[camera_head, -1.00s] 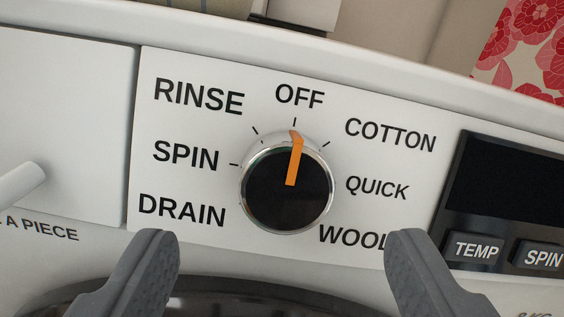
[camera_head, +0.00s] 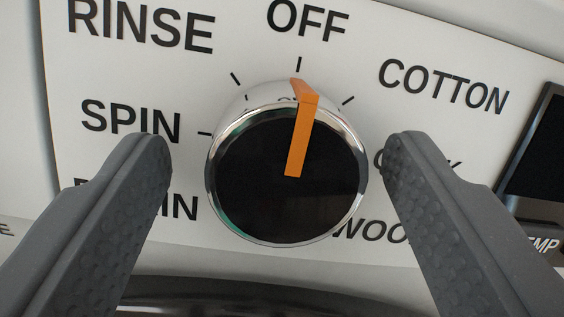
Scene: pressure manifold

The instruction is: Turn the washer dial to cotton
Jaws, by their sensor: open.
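The washer dial (camera_head: 260,190) is a round black knob with a chrome rim and an orange pointer (camera_head: 301,135). The pointer points up at the OFF label (camera_head: 307,20). The COTTON label (camera_head: 443,87) is up and to the right of the dial, with a tick mark near the dial's upper right. My gripper (camera_head: 278,150) is open, with one grey finger to the left of the dial and one to the right. Gaps show between both fingers and the rim. The fingers partly cover the DRAIN and QUICK labels.
The white panel (camera_head: 120,75) also carries RINSE, SPIN and WOOL labels. A dark display (camera_head: 540,150) with a TEMP button below it is at the right edge. A dark curved edge (camera_head: 280,290) runs along the bottom.

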